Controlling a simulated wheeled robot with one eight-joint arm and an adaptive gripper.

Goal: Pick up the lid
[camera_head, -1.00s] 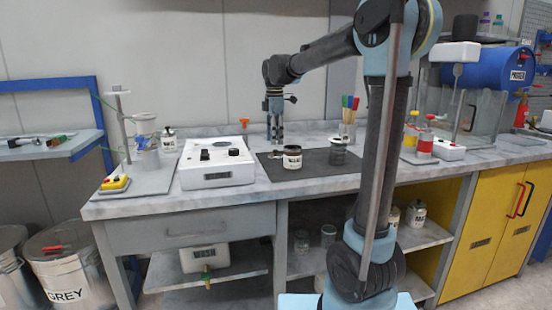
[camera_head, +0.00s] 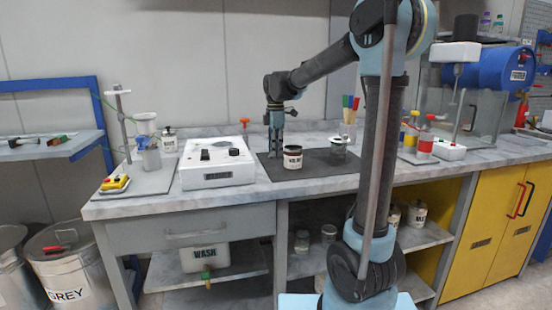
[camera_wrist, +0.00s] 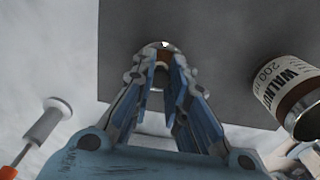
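My gripper (camera_head: 276,153) points straight down, low over the dark mat, behind and left of the WALNUT can (camera_head: 292,161). In the wrist view, my gripper (camera_wrist: 160,72) has its two fingers apart. A small round grey and brown piece, seemingly the lid (camera_wrist: 158,47), shows at and between the fingertips. The fingers cover part of it, and I cannot tell whether they touch it. The WALNUT can (camera_wrist: 284,88) is clear of the fingers to the right in the wrist view. The lid is too small to make out in the head view.
A white box device (camera_head: 216,172) stands left of the mat (camera_head: 315,170). A grey-headed piece (camera_wrist: 47,122) lies off the mat in the wrist view.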

